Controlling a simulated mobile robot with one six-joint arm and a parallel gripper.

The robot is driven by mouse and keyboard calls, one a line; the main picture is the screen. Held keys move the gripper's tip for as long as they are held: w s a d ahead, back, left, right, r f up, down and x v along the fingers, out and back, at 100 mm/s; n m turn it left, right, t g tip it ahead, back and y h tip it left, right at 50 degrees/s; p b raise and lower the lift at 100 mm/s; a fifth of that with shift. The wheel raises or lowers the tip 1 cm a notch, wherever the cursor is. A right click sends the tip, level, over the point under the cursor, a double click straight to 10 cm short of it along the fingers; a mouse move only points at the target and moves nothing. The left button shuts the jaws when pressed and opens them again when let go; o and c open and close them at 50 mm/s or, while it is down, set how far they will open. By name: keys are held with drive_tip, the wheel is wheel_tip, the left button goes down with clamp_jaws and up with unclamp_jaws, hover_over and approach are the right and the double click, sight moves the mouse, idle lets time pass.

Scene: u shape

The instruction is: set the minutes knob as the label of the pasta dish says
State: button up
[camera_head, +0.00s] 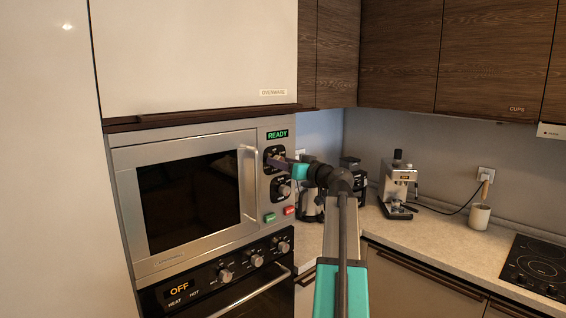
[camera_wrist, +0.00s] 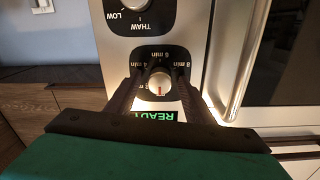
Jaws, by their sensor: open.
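The microwave's minutes knob (camera_wrist: 159,88) sits on a black dial plate in the wrist view. Marks for 4, 6 and 8 min show around it; others are covered by my fingers. A short red mark shows on the knob, near its READY-display side. My gripper (camera_wrist: 157,76) is open, with one dark finger on each side of the knob; I cannot tell whether they touch it. In the head view my gripper (camera_head: 277,160) is at the upper dial of the microwave (camera_head: 190,190) and partly hides it. No pasta dish or its label is in view.
The power knob (camera_head: 284,190) is just below, with THAW and LOW marks in the wrist view. Green (camera_head: 269,217) and red (camera_head: 289,210) buttons sit under it. The microwave door handle (camera_head: 248,180) is close to the left. A coffee machine (camera_head: 398,185) stands on the right counter.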

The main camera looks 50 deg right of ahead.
drive_tip(key=c, duration=1)
drive_tip(key=shift+c, duration=0.2)
drive_tip(key=shift+m+b, duration=0.4)
drive_tip(key=shift+m, duration=0.2)
drive_tip(key=shift+m+y+p, duration=0.3)
drive_tip(key=shift+m+p, duration=1.95)
drive_tip(key=shift+m, duration=8.95)
